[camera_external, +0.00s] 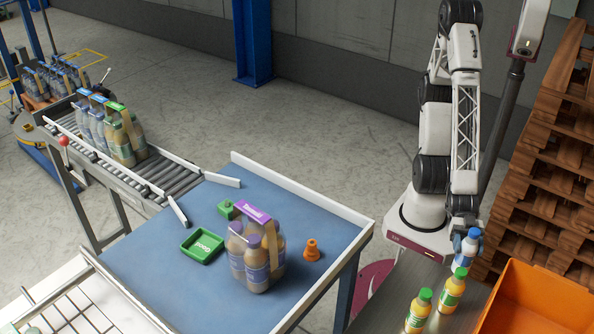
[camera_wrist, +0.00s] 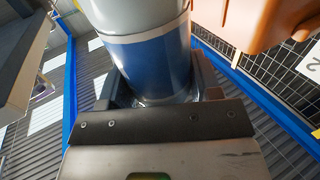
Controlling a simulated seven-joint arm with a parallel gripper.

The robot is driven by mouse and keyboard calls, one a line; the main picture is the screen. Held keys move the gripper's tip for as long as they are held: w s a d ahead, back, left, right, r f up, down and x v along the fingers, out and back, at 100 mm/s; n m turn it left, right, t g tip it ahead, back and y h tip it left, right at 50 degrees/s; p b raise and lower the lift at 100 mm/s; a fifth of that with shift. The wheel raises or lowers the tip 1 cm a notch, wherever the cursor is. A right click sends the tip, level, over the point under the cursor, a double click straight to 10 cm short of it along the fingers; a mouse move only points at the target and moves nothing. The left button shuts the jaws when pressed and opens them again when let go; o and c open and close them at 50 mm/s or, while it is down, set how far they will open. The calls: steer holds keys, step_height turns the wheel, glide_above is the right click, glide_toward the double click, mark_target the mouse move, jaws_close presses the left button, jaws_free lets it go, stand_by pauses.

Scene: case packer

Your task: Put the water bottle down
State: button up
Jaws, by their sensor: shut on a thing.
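The water bottle (camera_external: 468,248) is blue and white. It stands roughly upright at the end of my arm, in front of my base in the external view. My gripper (camera_external: 464,240) is shut on it. In the wrist view the bottle (camera_wrist: 153,68) shows a broad blue label below a pale upper part, between the dark fingers of my gripper (camera_wrist: 155,90). The bottle's lower end is hidden behind a green-capped bottle and the gripper, so I cannot tell whether it touches the surface below.
Two yellow-green bottles with green caps, one (camera_external: 452,292) nearer and one (camera_external: 417,313) in front, stand close by. An orange crate (camera_external: 540,296) is at right. A blue table (camera_external: 150,262) holds a bottle pack (camera_external: 257,262), a green tray (camera_external: 202,247) and an orange cone-like piece (camera_external: 312,251).

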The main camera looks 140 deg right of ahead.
mark_target(467, 264)
steer(key=shift+x, duration=0.85)
steer(key=shift+a, duration=0.1)
steer(key=shift+x, duration=0.9)
steer(key=shift+s+f, duration=0.1)
steer(key=shift+f, duration=1.6)
steer(key=shift+f, duration=0.15)
steer(key=o, duration=1.1)
steer(key=shift+v, duration=3.9)
